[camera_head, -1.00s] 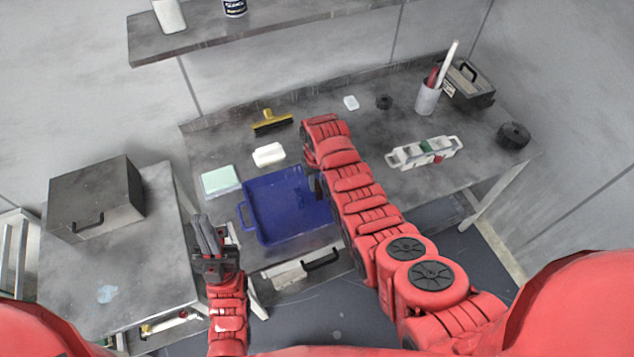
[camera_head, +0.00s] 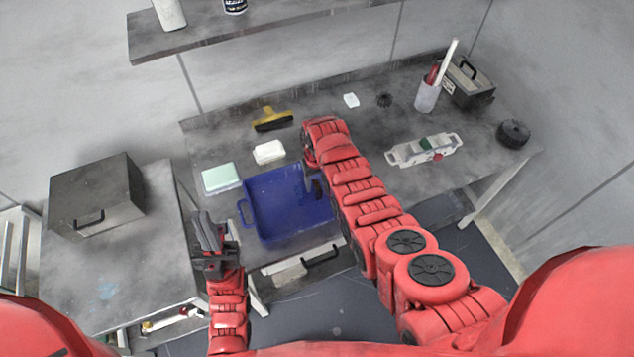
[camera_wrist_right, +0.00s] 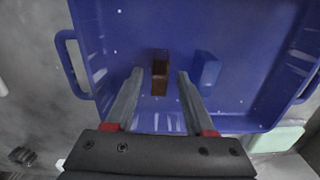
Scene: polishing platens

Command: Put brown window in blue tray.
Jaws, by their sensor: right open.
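The blue tray (camera_head: 262,212) lies at the front of the workbench; its rim and handles also show in the right wrist view (camera_wrist_right: 68,62). The brown window (camera_wrist_right: 160,75) is a small brown block over the tray's floor in the right wrist view, between the spread fingers of my right gripper (camera_wrist_right: 160,76). My right gripper is open and points down into the tray. I cannot tell whether the brown window rests on the floor; my right arm hides it in the head view. My left gripper (camera_head: 208,228) is left of the tray, with its jaw gap unclear.
A small blue piece (camera_wrist_right: 207,72) is beside the brown window in the tray. A pale green box (camera_head: 221,178), white block (camera_head: 269,152) and yellow-black brush (camera_head: 272,120) lie behind the tray. A white holder (camera_head: 424,150) stands right of my arm. A grey box (camera_head: 97,195) stands at left.

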